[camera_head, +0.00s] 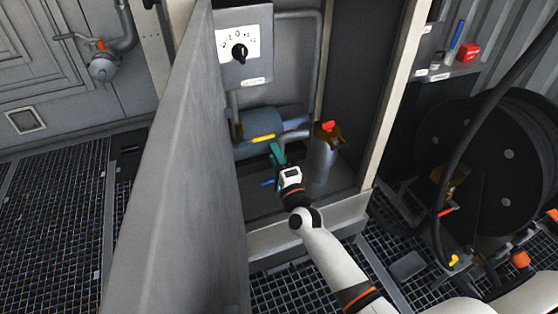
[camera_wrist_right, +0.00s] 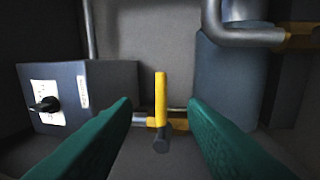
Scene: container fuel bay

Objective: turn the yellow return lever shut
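The yellow return lever (camera_head: 263,138) is a short bar in front of the blue-grey cylinder inside the open cabinet. In the right wrist view the lever (camera_wrist_right: 160,95) stands upright in the picture, on a small brass-coloured fitting with a dark round end below it. My right gripper (camera_head: 277,153) has green fingers and is inside the cabinet, just right of and below the lever in the head view. In the wrist view its fingers are wide apart, one on each side of the lever, with visible gaps. My left gripper is not in view.
A grey panel (camera_head: 170,180) stands close left of my right arm. A dial box (camera_head: 243,45) hangs above the lever. A grey canister (camera_head: 322,162) with a red-topped brass fitting is right of the gripper. A small blue handle (camera_head: 267,183) lies below. A hose reel (camera_head: 490,150) is outside, right.

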